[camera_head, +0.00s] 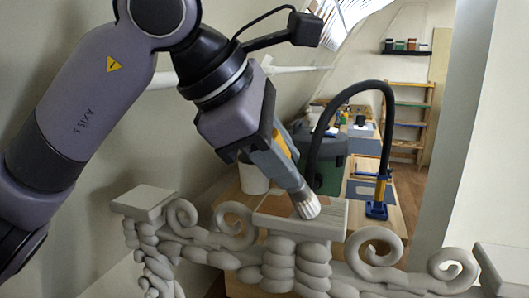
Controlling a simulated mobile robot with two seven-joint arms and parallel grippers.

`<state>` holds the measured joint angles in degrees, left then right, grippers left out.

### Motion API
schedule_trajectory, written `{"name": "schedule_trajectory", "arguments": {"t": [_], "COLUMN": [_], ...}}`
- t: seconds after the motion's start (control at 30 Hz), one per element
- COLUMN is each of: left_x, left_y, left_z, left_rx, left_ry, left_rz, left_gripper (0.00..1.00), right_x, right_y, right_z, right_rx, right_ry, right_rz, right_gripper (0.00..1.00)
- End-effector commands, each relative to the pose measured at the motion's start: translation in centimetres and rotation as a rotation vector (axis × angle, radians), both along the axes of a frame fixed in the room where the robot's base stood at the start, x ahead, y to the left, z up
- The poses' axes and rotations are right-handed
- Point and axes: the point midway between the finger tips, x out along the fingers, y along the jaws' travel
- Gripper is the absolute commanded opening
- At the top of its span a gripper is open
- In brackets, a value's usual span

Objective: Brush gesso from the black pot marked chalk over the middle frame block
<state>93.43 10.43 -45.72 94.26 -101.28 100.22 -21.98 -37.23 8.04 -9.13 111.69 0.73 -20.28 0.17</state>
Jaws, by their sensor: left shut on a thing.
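My left gripper (272,148) is shut on a brush (294,183) held at a slant, its pale bristles pointing down and right. The bristle tip is at the top of the middle frame block (328,220); it looks to touch it, though exact contact is hard to tell. The block's top is pale on the right and shows a tan-brown patch left of the bristles. The block sits in a pale carved frame of scrolls and twisted rope shapes. I cannot make out a black pot marked chalk. My right gripper is not in view.
A left block (143,200) and a right block (503,267) stand on the same carved frame. Behind are a white container (253,179), a green bin (331,172) and an arching black hose (387,120) ending at a blue stand (377,209). Shelves stand far back right.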

Motion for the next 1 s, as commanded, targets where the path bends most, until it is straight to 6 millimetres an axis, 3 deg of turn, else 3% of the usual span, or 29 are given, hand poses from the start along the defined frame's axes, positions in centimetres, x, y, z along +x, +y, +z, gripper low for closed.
{"name": "schedule_trajectory", "arguments": {"t": [0.53,0.77,1.0], "left_x": [-0.9,-0.7,-0.1], "left_y": [-2.9,-2.4,-0.4], "left_z": [-0.1,0.0,0.0], "left_rx": [0.000,0.000,-0.001], "left_ry": [0.000,0.001,0.000], "left_rz": [0.002,0.003,0.004], "left_gripper": [0.00,0.00,0.00], "right_x": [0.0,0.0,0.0], "right_y": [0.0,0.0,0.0], "right_z": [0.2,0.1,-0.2], "right_rx": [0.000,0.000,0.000], "right_ry": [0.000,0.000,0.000], "right_rz": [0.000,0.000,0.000], "right_gripper": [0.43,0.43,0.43]}}
